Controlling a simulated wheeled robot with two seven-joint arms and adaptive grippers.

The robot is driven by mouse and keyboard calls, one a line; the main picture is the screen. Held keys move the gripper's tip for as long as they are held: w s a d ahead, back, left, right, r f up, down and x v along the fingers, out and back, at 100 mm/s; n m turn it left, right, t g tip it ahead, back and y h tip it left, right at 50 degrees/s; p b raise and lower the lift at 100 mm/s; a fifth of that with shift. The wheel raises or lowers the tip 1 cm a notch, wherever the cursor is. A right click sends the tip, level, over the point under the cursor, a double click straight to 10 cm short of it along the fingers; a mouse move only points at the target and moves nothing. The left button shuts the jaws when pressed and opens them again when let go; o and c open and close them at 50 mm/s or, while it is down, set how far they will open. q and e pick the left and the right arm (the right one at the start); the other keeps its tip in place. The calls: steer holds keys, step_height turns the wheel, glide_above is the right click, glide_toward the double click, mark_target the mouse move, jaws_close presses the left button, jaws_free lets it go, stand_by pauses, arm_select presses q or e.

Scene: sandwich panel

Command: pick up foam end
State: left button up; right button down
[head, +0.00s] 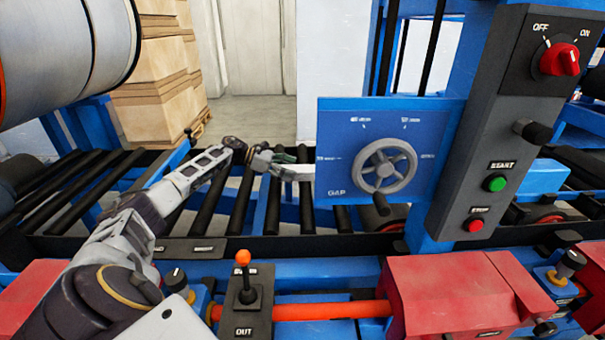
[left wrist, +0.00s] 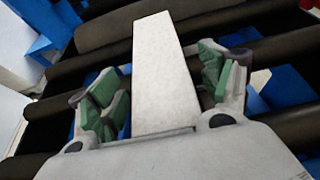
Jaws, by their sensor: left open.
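The foam end (left wrist: 165,75) is a pale, flat strip in the left wrist view. It runs away from the gripper, between the two fingers. In the head view a short light piece of it (head: 298,173) shows beside the gripper, and its right end seems hidden behind the blue GAP panel. My left gripper (head: 275,162) reaches over the rollers from the left. In the left wrist view my left gripper (left wrist: 165,92) is open, with green pads on both sides of the strip and a gap showing at each side. My right gripper is not in view.
The blue GAP panel (head: 345,115) with a grey handwheel (head: 385,167) stands close right of the gripper. Black rollers (head: 240,205) lie below. A grey control box (head: 497,130) is at right. An orange-knobbed lever (head: 243,280) and red housings (head: 455,295) line the front.

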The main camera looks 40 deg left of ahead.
arm_select(q)
steer(key=shift+w+d+f, duration=0.1)
steer(key=shift+w+d, duration=0.15)
stand_by(0.3)
steer(key=c, duration=1.1)
